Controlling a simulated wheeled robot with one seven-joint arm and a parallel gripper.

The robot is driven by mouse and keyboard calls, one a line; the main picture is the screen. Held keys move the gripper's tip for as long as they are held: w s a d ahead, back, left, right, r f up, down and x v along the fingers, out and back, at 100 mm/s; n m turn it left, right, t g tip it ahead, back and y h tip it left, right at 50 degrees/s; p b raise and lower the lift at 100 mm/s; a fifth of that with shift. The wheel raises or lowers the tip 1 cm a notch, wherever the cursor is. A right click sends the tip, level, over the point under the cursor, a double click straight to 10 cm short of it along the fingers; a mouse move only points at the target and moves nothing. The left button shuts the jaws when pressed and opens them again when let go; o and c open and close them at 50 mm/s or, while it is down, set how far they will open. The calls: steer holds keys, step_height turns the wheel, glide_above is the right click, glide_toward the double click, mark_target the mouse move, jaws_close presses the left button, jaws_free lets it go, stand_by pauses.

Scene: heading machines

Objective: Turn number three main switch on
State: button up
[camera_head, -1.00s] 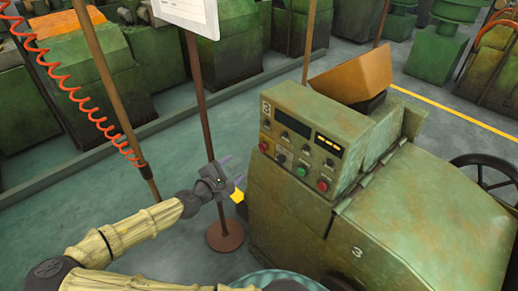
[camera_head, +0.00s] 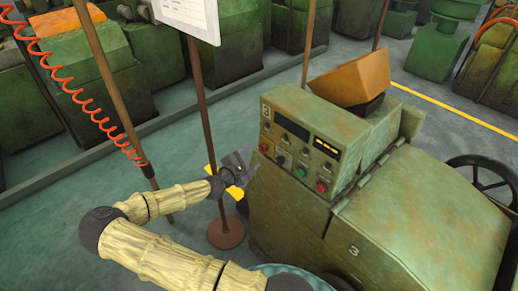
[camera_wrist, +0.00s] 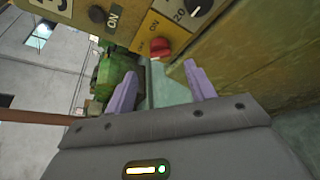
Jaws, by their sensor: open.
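The number three machine (camera_head: 350,250) is a worn green cabinet with a control panel (camera_head: 300,135) on its upper front. A red knob, which looks like the main switch (camera_wrist: 160,48), sits at the panel's edge in the wrist view, with an ON mark and dial near it. In the head view the red knob (camera_head: 263,147) is at the panel's left end. My gripper (camera_head: 250,161) is just left of and slightly below that end. In the wrist view its purple fingers (camera_wrist: 158,72) are apart and empty, pointing towards the red knob without touching it. The knob's exact setting is unclear.
A post with a round base (camera_head: 226,233) and a white board (camera_head: 190,17) stands left of the machine, close behind my arm. Other panel controls include a green button (camera_head: 299,172) and a red one (camera_head: 321,187). An orange box (camera_head: 354,76) sits on top.

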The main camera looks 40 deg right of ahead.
mark_target(260, 150)
steer(key=p+x, duration=0.2)
steer(key=x, duration=0.5)
steer(key=shift+d, duration=0.15)
steer(key=c, duration=1)
